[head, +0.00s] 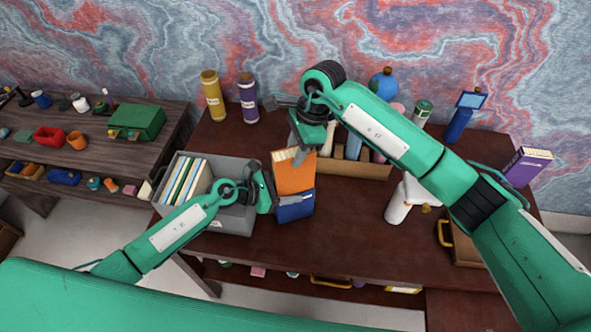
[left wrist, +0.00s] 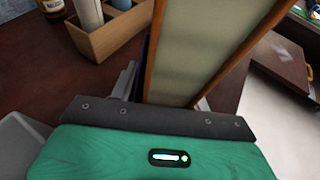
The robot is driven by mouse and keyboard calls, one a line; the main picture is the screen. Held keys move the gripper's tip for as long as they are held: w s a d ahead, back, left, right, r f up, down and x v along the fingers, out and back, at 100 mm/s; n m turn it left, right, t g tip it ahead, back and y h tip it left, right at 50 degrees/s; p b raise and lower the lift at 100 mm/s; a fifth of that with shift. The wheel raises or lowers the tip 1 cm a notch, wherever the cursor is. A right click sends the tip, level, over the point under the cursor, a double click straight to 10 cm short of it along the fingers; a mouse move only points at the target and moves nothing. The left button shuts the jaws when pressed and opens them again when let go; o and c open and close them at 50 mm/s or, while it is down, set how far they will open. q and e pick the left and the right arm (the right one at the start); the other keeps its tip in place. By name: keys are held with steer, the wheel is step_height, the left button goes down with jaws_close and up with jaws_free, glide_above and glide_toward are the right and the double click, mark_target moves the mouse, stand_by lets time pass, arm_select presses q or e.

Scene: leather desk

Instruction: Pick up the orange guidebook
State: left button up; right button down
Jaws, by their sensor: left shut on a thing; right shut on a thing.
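The orange guidebook (head: 293,176) is upright and slightly tilted near the middle of the dark desk, right of the grey bin. A blue part (head: 295,207) shows at its lower end; I cannot tell whether it belongs to the book. My right gripper (head: 301,152) reaches down from above and is shut on the book's top edge. My left gripper (head: 270,188) is shut on its left side. In the left wrist view the guidebook (left wrist: 205,50) shows cream pages between orange-brown covers, rising from my gripper. The fingertips there are mostly hidden.
The grey bin (head: 236,221) holds several upright books. A wooden organizer (head: 370,170) with bottles stands behind the guidebook. Yellow (head: 212,95) and purple (head: 248,98) canisters stand at the back left. A white bottle (head: 397,207) and purple box (head: 527,166) are on the right. The front middle desk is clear.

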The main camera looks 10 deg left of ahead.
step_height(320, 180, up, 17)
steer(key=shift+f, duration=0.15)
arm_select(q)
steer(key=o, duration=1.1)
steer(key=v, duration=1.2)
